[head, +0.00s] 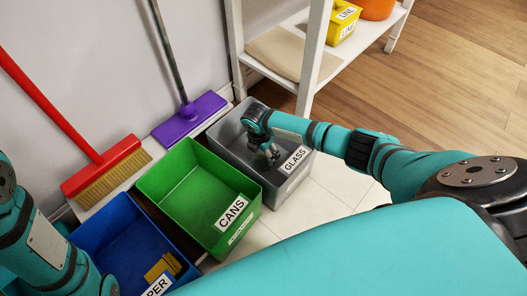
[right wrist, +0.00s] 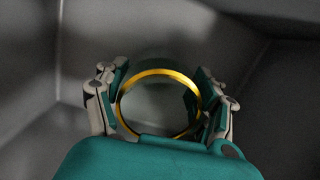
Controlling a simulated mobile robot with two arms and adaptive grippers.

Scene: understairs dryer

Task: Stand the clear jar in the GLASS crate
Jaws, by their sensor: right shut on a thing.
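The GLASS crate (head: 229,146) is the grey bin in the middle of the head view, with a white GLASS label on its front. My right gripper (head: 272,154) reaches down inside it. In the right wrist view, the right gripper (right wrist: 160,103) is shut on the clear jar (right wrist: 158,106), one finger on each side. The jar's round yellow rim faces the camera. Grey crate walls and floor surround it. I cannot tell whether its base touches the floor. In the head view the jar is hardly visible. My left arm shows at the left edge; its gripper is out of view.
The green CANS crate (head: 190,170) stands left of the GLASS crate, and a blue crate (head: 105,233) stands beyond it with a yellowish item inside. A white shelf (head: 312,60) stands at the back right.

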